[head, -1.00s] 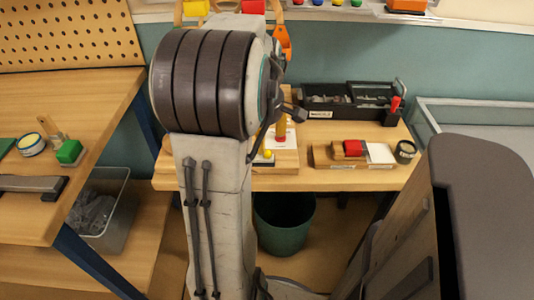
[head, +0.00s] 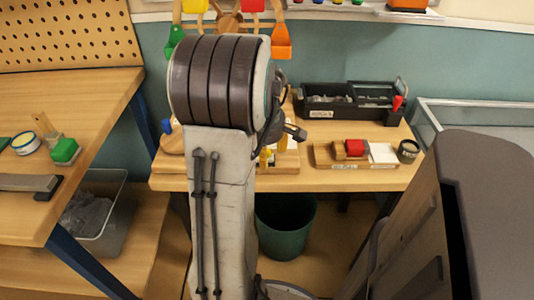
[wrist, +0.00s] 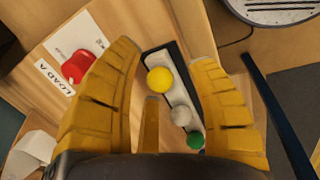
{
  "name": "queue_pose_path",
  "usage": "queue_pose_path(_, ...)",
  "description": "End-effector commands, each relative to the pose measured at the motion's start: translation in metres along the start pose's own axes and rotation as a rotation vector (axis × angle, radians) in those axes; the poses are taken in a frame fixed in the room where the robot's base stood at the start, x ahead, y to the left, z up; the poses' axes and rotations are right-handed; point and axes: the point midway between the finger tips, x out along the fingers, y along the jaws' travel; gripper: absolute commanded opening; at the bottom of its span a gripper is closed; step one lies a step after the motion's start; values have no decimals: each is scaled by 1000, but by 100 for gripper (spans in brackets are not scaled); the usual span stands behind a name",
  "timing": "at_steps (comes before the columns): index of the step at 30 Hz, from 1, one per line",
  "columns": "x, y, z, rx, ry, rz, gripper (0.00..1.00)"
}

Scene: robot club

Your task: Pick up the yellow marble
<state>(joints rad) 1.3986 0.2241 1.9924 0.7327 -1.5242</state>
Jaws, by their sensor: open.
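The yellow marble (wrist: 159,79) sits at the far end of a narrow pale tray with a dark rim (wrist: 151,55) in the wrist view. A greyish-white marble (wrist: 181,115) and a green marble (wrist: 195,140) lie in a row behind it, nearer to me. My gripper (wrist: 166,58) is open, with its yellow fingers spread on either side of the yellow marble and none visibly touching it. In the head view, my arm hides most of the gripper, and I cannot make out the marble there.
A red object (wrist: 77,66) lies on a white card beside a "LOAD A" label, left of the gripper. In the head view, a black organizer (head: 345,112) and a wooden tray with a red block (head: 355,148) stand to the right on the table. A green bin (head: 286,225) is below.

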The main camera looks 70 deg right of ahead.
Motion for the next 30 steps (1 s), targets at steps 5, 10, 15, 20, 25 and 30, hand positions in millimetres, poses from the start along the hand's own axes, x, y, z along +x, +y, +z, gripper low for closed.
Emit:
queue_pose_path(5,0,0,0,0,0,0,47)
queue_pose_path(10,0,0,0,0,0,0,31)
queue_pose_path(15,0,0,0,0,0,0,16)
queue_pose_path(20,0,0,0,0,0,0,5)
queue_pose_path(25,0,0,0,0,0,0,4)
queue_pose_path(30,0,0,0,0,0,0,4)
